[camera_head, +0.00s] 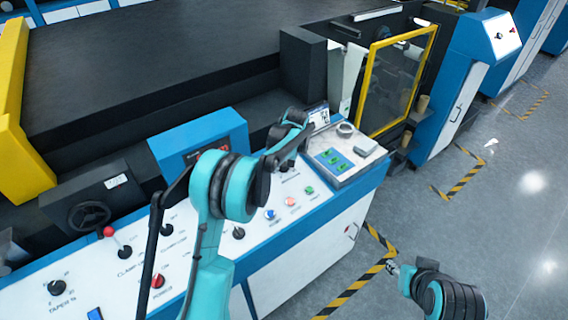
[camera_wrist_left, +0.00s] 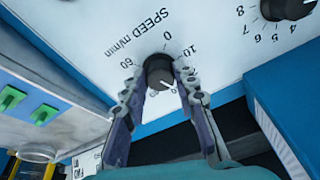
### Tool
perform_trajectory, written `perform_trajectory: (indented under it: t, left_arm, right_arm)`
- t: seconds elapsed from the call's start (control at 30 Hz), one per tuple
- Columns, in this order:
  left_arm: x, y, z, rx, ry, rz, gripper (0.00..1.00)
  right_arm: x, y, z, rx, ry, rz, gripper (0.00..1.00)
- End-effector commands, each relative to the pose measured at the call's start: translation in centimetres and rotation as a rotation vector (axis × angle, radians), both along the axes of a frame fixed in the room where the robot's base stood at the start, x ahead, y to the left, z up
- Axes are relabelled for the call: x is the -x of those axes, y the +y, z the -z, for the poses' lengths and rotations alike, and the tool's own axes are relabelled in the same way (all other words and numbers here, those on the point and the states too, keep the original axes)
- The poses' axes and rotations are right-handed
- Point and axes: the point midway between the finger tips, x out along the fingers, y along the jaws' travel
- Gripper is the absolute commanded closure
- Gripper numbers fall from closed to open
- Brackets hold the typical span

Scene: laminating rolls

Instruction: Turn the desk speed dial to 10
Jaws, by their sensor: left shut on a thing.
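The speed dial (camera_wrist_left: 160,72) is a black round knob on the white desk panel, with "SPEED m/min" printed beside it. The printed 0, 10 and 60 are around its upper side in the left wrist view. A small pale mark shows on the knob's lower part; I cannot tell which number it points to. My left gripper (camera_wrist_left: 159,86) has its two fingers on either side of the knob, shut on it. In the head view the left gripper (camera_head: 287,163) is over the far end of the desk, and the dial is hidden there.
Another numbered black knob (camera_wrist_left: 287,8) is at the wrist view's upper right. Green switches (camera_head: 333,160) are on a raised grey panel by the desk's far end. Colored buttons (camera_head: 290,201) and a red-knobbed lever (camera_head: 117,241) stand on the desk. Open floor (camera_head: 490,220) lies right.

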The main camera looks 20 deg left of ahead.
Motion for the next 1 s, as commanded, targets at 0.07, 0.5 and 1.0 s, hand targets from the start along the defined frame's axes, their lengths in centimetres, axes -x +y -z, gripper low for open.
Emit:
perform_trajectory:
  t: [0.07,0.5,1.0]
  left_arm:
    - [-0.03,-0.07,0.02,0.008,-0.010,-0.071,1.00]
    - [-0.15,-0.14,0.00,0.053,-0.068,-0.482,1.00]
    - [-0.29,-0.19,-0.03,0.101,-0.127,-0.919,1.00]
  right_arm:
    - [0.00,0.00,0.05,0.000,0.000,0.000,0.60]
    - [0.00,0.00,0.09,0.000,0.000,0.000,0.60]
    - [0.00,0.00,-0.06,0.000,0.000,0.000,0.60]
